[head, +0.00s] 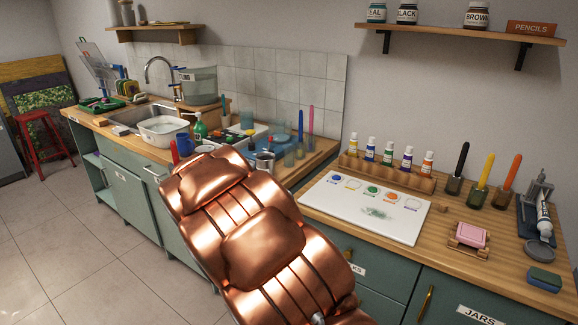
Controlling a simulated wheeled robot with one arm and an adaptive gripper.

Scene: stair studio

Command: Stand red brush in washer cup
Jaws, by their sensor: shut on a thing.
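My copper-coloured arm fills the middle of the head view and hides part of the counter; my gripper does not show behind it.
Glass jars with coloured sticks (300,150), a blue mug (184,144) and a green bottle (200,126) crowd the counter near the sink (140,113). A white palette board (366,207), a paint-bottle rack (385,174) and jars with thick handles (478,194) occupy the right counter.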

